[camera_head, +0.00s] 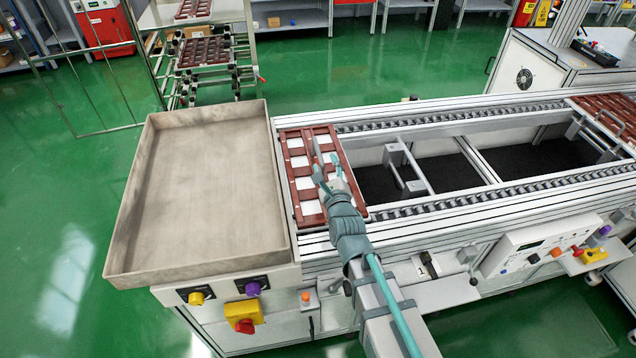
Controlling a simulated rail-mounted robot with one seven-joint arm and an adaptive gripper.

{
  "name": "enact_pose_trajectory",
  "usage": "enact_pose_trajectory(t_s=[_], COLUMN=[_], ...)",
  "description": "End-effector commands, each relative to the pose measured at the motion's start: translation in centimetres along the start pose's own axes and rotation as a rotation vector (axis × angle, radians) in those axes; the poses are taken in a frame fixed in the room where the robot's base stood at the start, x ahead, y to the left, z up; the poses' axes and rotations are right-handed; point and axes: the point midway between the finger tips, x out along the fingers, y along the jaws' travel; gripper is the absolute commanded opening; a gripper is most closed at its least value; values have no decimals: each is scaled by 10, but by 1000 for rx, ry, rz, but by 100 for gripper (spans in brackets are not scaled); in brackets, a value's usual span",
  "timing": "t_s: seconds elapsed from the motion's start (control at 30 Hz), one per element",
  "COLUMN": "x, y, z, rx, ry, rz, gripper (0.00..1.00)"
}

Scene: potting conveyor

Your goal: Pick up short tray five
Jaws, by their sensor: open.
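A brown-red tray (294,150) with white square cells lies flat at the left end of the conveyor, beside the large grey bin. I cannot read a number on it, so I cannot tell whether it is short tray five. My gripper (328,170) is open and over the right half of this tray. Its teal fingers point away from me, and I cannot tell whether they touch the tray. My gripper and wrist hide part of the tray's middle and right side. Another brown-red tray (607,112) lies at the conveyor's far right end.
The large empty grey bin (195,180) stands left of the tray, its raised rim close by. Conveyor rails (460,118) run right with open gaps between them. A rack at the back holds more brown-red trays (203,52). A control panel (540,245) sits at the front right.

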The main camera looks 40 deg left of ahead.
Motion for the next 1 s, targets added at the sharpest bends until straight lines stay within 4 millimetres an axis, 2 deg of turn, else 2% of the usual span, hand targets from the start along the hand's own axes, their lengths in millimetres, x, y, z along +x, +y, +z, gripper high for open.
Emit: enact_pose_trajectory(t_s=[0.03, 0.2, 0.37, 0.7, 0.87, 1.0], x=[0, 0, 8, 53, 60, 74], y=[12, 20, 20, 19, 20, 20], z=[-17, -30, -30, -29, -29, -28], rx=[0, -1, -1, 0, -1, -1], ry=[0, 0, 0, 1, 1, 1], rz=[0, 0, 0, 0, 0, 1], gripper=[46, 46, 46, 46, 46, 46])
